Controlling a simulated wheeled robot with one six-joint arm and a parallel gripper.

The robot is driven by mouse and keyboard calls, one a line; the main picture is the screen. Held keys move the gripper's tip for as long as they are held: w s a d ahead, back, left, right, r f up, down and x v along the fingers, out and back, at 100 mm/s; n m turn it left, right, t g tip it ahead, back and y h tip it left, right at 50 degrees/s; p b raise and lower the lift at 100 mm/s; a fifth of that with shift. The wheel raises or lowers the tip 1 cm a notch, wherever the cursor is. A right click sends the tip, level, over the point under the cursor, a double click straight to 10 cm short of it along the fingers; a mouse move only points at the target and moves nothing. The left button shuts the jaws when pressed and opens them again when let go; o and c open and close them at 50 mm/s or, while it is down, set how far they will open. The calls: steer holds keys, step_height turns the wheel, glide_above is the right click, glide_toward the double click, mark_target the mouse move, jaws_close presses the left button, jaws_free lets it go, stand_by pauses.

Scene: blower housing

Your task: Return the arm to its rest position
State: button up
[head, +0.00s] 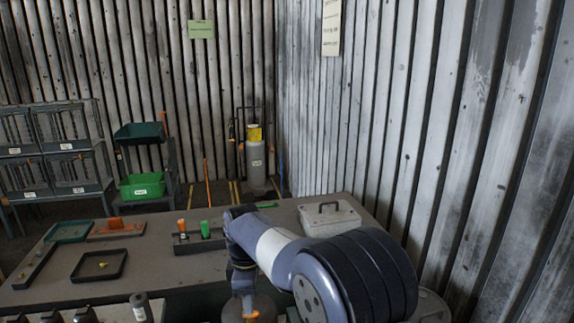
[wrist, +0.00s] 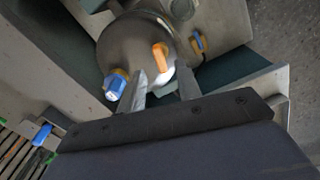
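My gripper (wrist: 162,82) shows in the wrist view with its two fingers spread apart and nothing clearly held between them. Just beyond the fingertips is a rounded grey-brown housing (wrist: 122,45) with an orange lever (wrist: 160,54) on it. A blue knob (wrist: 115,84) sits at its lower left, and a blue and orange fitting (wrist: 199,43) is to the right. In the head view my arm reaches over the table's front edge and bends down. The housing (head: 262,306) is partly hidden there below my wrist.
The grey table (head: 160,262) carries a black tray (head: 98,265), a green tray (head: 69,232), a holder with orange and green items (head: 199,238) and a grey case (head: 329,218). Shelves (head: 60,150) and a green bin (head: 142,186) stand behind. A corrugated wall (head: 450,130) closes the right.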

step_height(320, 180, down, 4)
steer(key=shift+r, duration=0.25)
steer(key=shift+r, duration=0.15)
